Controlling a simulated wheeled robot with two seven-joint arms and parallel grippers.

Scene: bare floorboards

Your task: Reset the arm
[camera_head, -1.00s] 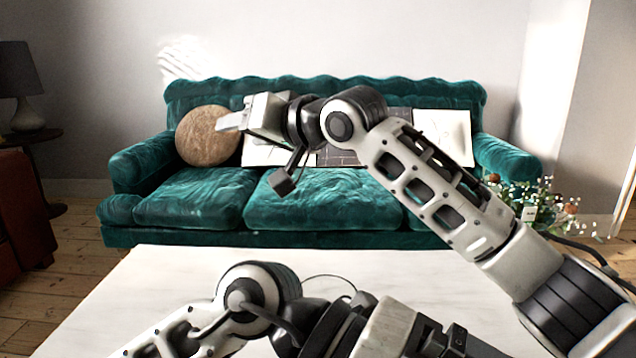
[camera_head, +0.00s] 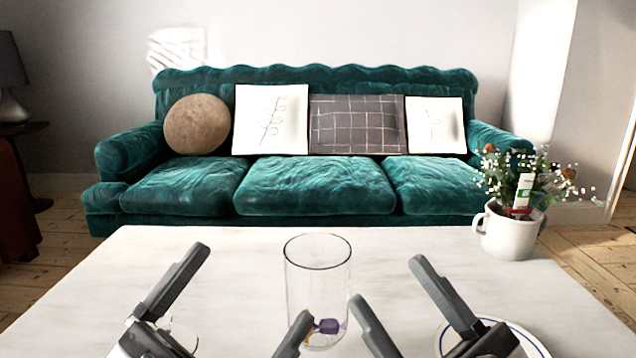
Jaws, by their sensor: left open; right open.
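My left gripper (camera_head: 254,281) is at the lower left of the head view, its two dark fingers spread apart with nothing between them. My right gripper (camera_head: 386,280) is at the lower right, also open and empty. Both point forward over the white marble table (camera_head: 120,275). The arm links behind them are mostly out of view below the frame edge.
A clear glass (camera_head: 318,268) with a small purple item stands between my grippers. A white mug (camera_head: 508,235) with flowers stands at the table's right. A blue-rimmed plate (camera_head: 528,340) lies partly behind my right gripper. A green sofa (camera_head: 315,187) is beyond.

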